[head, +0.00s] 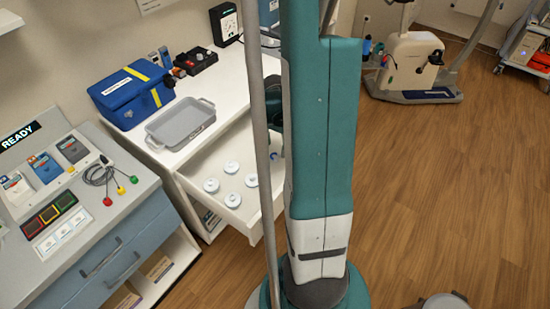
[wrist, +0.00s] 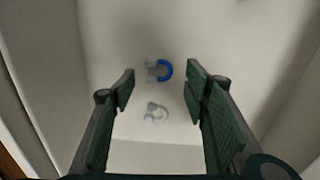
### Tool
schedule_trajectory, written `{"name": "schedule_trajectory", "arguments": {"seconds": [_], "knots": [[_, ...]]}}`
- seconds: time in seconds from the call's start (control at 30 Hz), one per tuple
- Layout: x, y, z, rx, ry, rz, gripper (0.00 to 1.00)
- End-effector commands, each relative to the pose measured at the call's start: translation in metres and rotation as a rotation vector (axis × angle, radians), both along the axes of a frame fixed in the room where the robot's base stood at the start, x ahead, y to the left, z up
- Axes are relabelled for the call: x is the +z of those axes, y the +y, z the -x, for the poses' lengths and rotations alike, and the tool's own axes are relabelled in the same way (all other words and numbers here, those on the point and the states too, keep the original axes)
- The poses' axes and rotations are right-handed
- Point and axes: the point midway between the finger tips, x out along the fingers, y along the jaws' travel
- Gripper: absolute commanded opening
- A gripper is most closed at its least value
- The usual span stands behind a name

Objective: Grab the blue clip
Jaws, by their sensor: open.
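The blue clip (wrist: 165,70) is a small U-shaped blue piece with pale ends, lying on the pale drawer floor in the wrist view. My gripper (wrist: 160,84) is open above the drawer floor. Its two green pads stand left and right of the clip in the picture, with nothing between them that they touch. A white clip-like piece (wrist: 156,113) lies below the blue clip in the wrist view. In the head view my arm hides most of the gripper and this part of the drawer.
The open white drawer (head: 222,170) holds several round white pieces (head: 232,199). Its walls rise around my gripper. On the cabinet above are a grey tray (head: 181,124), a blue box (head: 130,95) and a black-and-red device (head: 195,62). A bench with coloured packs stands left.

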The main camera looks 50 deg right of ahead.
Motion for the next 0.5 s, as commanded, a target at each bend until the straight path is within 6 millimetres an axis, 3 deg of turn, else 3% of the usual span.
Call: {"name": "schedule_trajectory", "arguments": {"seconds": [0.2,0.5], "knots": [[-0.025,-0.001,0.001,0.000,0.000,0.000,0.45],[-0.034,0.000,0.001,0.000,0.000,0.000,0.45]]}}
